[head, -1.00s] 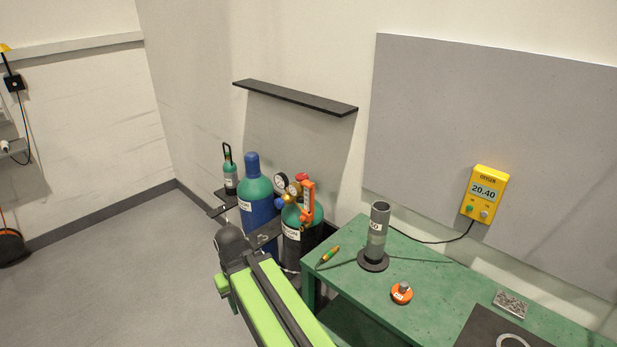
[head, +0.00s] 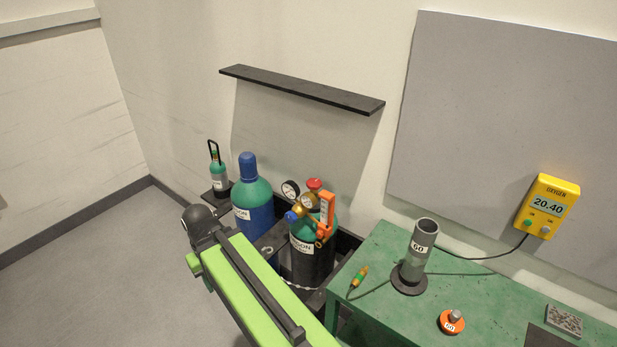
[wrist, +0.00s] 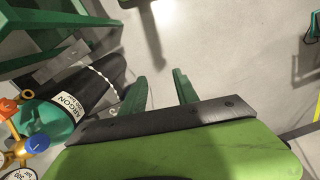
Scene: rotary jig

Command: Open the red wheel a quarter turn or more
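The red wheel (head: 314,184) sits on top of the dark argon cylinder with a green shoulder (head: 309,262). Brass regulator parts (head: 306,203), a round gauge (head: 290,190), a blue knob (head: 291,216) and an orange flowmeter (head: 327,213) surround it. In the wrist view the argon cylinder (wrist: 82,100) lies left of my gripper (wrist: 160,88), with its blue knob (wrist: 37,143) at the far left. I cannot make out the red wheel there. My gripper's two green fingers are apart with nothing between them, away from the cylinder. The head view does not show the fingers.
A blue cylinder (head: 254,208) stands left of the argon one, with a small bottle (head: 219,174) beyond it. A black shelf (head: 300,90) is on the wall above. A green bench (head: 392,315) with a grey tube (head: 418,255) stands to the right. Floor at left is clear.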

